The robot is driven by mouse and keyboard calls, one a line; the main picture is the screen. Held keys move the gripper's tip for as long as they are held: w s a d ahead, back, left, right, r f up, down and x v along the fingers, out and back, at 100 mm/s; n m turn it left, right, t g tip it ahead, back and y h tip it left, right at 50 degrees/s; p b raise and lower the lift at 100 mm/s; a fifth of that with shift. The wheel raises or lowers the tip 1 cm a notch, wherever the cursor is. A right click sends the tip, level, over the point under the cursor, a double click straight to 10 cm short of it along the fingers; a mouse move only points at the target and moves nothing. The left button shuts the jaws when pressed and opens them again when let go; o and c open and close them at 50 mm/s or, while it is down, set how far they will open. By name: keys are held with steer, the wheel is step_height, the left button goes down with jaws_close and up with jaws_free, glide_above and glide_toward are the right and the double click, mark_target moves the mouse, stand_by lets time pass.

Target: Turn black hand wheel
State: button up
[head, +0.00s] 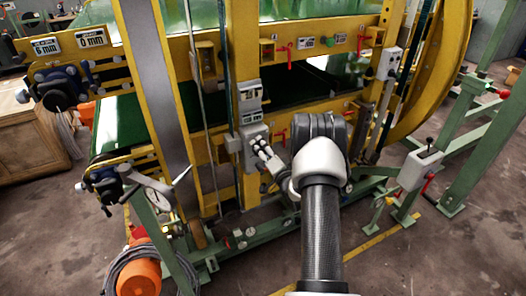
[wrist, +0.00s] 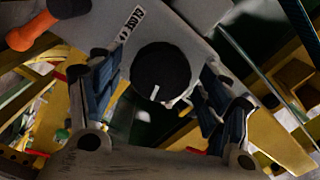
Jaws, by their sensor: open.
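A round black knob with a short white mark (wrist: 162,68), which looks like the hand wheel, sits on a grey plate (wrist: 195,15) in the wrist view. My gripper (wrist: 156,84) is open, with one finger on each side of the knob. A gap seems to show between the fingers and the knob; I cannot tell whether either finger touches it. In the head view my arm and its dark wrist hide the gripper and this knob.
An orange-handled lever (wrist: 32,30) is close by on the left in the wrist view. In the head view the yellow machine frame (head: 275,50) stands ahead.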

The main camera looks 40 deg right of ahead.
steer(key=v, duration=1.2)
stand_by(0.4)
